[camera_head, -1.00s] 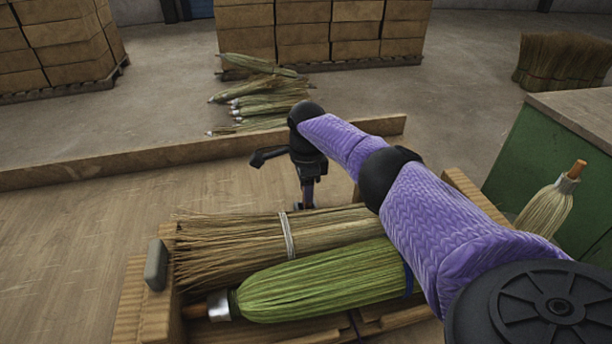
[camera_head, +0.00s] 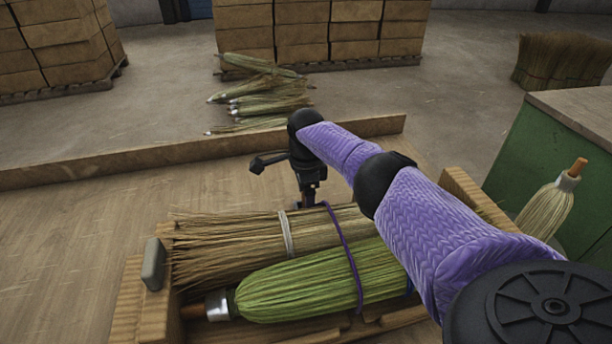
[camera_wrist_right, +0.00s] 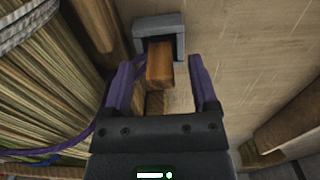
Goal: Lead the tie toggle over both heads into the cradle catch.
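Two broom heads lie side by side in the wooden cradle (camera_head: 130,305): a tan one (camera_head: 215,252) with a pale band and a green one (camera_head: 300,286) with a metal collar. A purple cord (camera_head: 346,246) crosses over both. My right gripper (camera_head: 307,203) points down at the cradle's far side. In the right wrist view, its fingers (camera_wrist_right: 166,68) stand apart around a wooden block (camera_wrist_right: 160,63), apparently the toggle, with gaps on both sides. The block's end sits at a grey U-shaped catch (camera_wrist_right: 160,30); how deep is unclear. My left gripper is out of view.
A grey pad (camera_head: 154,263) tops the cradle's left post. A low wooden rail (camera_head: 150,163) runs behind. Loose brooms (camera_head: 262,100) lie beyond it. A green bench (camera_head: 545,150) and a pale broom (camera_head: 548,208) are at right. The table at left is clear.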

